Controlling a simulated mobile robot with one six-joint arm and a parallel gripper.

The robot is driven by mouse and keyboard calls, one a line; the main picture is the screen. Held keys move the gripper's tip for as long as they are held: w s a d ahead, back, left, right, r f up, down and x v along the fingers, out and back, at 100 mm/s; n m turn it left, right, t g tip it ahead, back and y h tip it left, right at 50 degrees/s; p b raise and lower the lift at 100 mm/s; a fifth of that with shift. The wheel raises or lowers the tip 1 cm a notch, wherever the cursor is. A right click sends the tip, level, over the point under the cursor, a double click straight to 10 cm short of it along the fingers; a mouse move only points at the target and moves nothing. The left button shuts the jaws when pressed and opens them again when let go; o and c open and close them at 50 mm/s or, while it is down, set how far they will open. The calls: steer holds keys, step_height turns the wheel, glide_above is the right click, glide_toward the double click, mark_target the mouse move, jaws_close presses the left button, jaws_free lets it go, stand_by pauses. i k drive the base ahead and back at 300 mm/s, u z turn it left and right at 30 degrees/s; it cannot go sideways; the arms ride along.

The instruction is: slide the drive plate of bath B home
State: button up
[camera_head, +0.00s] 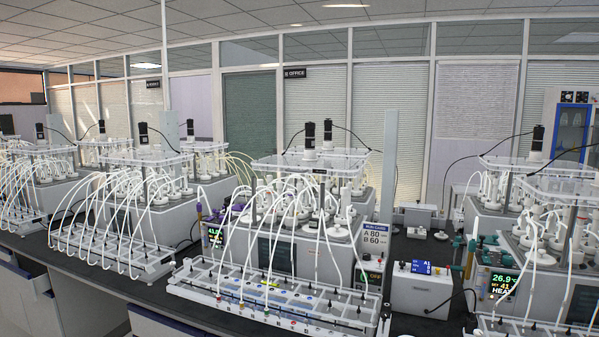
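Several water baths with reactor bottles stand on the dark bench. The centre bath (278,250) carries a clear drive plate (345,160) with a small dark label on its front edge and black motors (309,137) above it. A sign (375,238) at its right reads A 80, B 60. Two more baths on the right carry clear plates (505,162), and their display (503,284) reads 26.9, set 41, HEAT. I cannot tell which bath is B, or whether any plate is seated fully. My gripper is not in view.
White tubes arch down from the bottles to a clear rack (270,298) along the bench front. A grey upright post (389,165) rises behind. Dark bench shows between the centre and right baths.

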mark_target(309, 163)
steer(key=z, duration=0.05)
steer(key=i, duration=1.65)
steer(key=u, duration=0.1)
